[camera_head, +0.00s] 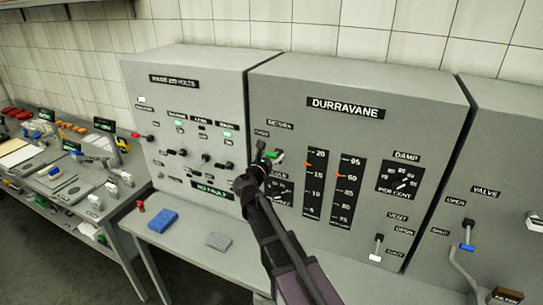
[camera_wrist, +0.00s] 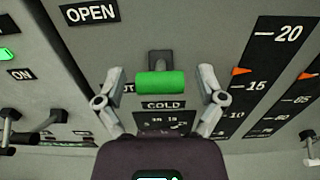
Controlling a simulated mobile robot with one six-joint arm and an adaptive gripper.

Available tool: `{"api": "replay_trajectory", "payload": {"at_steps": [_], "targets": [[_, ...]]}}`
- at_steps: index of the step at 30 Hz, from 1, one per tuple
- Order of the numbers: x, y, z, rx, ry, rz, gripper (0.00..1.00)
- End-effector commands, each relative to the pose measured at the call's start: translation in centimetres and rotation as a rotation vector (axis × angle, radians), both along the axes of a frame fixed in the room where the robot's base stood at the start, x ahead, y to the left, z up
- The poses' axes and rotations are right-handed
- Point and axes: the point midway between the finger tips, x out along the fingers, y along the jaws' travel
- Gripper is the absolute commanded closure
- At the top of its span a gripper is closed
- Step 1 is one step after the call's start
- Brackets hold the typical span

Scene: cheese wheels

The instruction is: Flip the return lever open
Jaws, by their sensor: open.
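The return lever has a green crossbar handle on a dark stem. In the wrist view the handle (camera_wrist: 160,84) lies level between my two fingers, beside a partly hidden label ending in "UT" and below the OPEN label (camera_wrist: 91,13). In the head view its green end (camera_head: 275,155) shows at my gripper, under the RETURN label (camera_head: 279,125) on the DURRAVANE panel (camera_head: 280,95). My gripper (camera_wrist: 161,76) is open, one finger on each side of the handle, with gaps showing. In the head view my gripper (camera_head: 265,160) hides most of the lever.
Gauges with orange pointers (camera_head: 315,185) and a DAMP dial (camera_head: 400,178) are right of the lever. A white-tipped vent lever (camera_head: 377,248) and blue-tipped valve lever (camera_head: 467,246) stand farther right. A switch panel (camera_head: 190,80) is left. Blue (camera_head: 163,220) and grey (camera_head: 218,241) blocks lie on the ledge.

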Motion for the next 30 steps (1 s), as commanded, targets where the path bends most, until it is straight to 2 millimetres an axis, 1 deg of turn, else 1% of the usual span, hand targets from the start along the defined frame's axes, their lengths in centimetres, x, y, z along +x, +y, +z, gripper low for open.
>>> {"api": "replay_trajectory", "payload": {"at_steps": [8,9,11,12,14,15,17,23,30], "targets": [[0.06,-0.01,0.0,0.0,0.0,0.0,0.11],[0.06,-0.01,0.0,0.0,0.0,0.0,0.17],[0.05,-0.01,0.0,0.0,0.0,0.0,0.35],[0.05,-0.01,0.0,0.0,0.0,0.0,0.47],[0.04,-0.01,0.0,0.0,0.0,0.0,0.65],[0.04,0.0,0.0,0.0,0.0,0.0,0.77],[0.05,0.0,0.0,0.0,0.0,0.0,0.94],[0.08,-0.01,0.12,0.002,0.005,0.0,0.94],[0.25,-0.1,0.82,0.025,0.056,-0.001,0.95]]}}
